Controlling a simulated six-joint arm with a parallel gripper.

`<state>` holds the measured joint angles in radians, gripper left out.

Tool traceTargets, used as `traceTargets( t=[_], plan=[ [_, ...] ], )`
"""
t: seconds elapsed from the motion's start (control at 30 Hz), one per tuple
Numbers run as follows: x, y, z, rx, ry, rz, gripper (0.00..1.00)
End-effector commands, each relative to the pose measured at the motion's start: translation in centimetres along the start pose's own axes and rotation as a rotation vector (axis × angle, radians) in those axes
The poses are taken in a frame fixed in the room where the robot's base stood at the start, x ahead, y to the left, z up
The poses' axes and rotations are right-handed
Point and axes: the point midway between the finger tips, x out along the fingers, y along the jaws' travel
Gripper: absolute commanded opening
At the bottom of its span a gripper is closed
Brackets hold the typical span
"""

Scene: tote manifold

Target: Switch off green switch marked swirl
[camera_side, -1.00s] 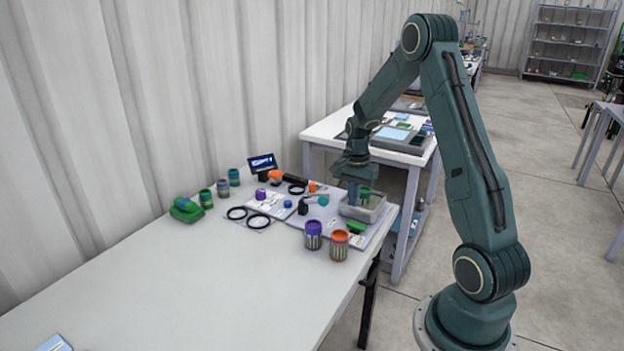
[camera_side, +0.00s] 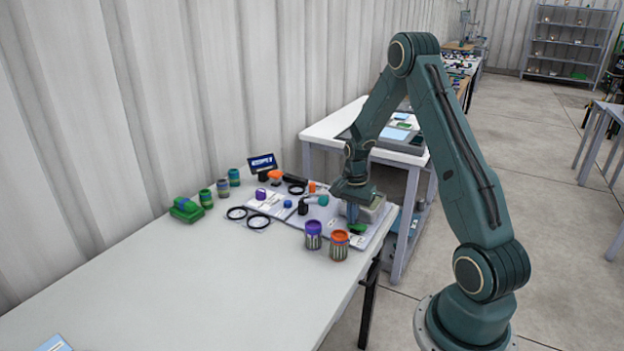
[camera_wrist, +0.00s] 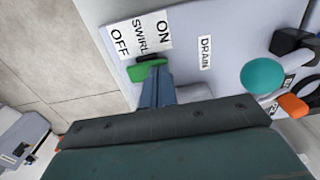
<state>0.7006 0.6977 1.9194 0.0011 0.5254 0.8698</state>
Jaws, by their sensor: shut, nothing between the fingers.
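The green switch (camera_wrist: 146,71) shows in the wrist view just beyond my fingertips, beside a white label reading ON, SWIRL and OFF (camera_wrist: 139,36). Its green handle lies nearer the OFF end of the label. In the side view the green switch (camera_side: 357,229) sits near the right edge of the panel, just below my fingers. My gripper (camera_side: 352,218) points down close to it. In the wrist view my shut fingers (camera_wrist: 158,72) overlap the right part of the handle; I cannot tell whether they touch it. Nothing is held.
A teal knob (camera_wrist: 263,76) and an orange part (camera_wrist: 293,106) stand right of a DRAIN label (camera_wrist: 205,52). Purple (camera_side: 313,235) and orange (camera_side: 339,245) jars stand in front of the panel.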

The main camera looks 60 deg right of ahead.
Motion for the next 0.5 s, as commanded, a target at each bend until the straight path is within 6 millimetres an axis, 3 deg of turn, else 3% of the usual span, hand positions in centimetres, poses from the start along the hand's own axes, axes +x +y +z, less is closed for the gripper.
traceTargets(
  t=[0.5],
  plan=[
    [0.39,0.03,-0.01,-0.001,-0.001,0.046,0.0]
  ],
)
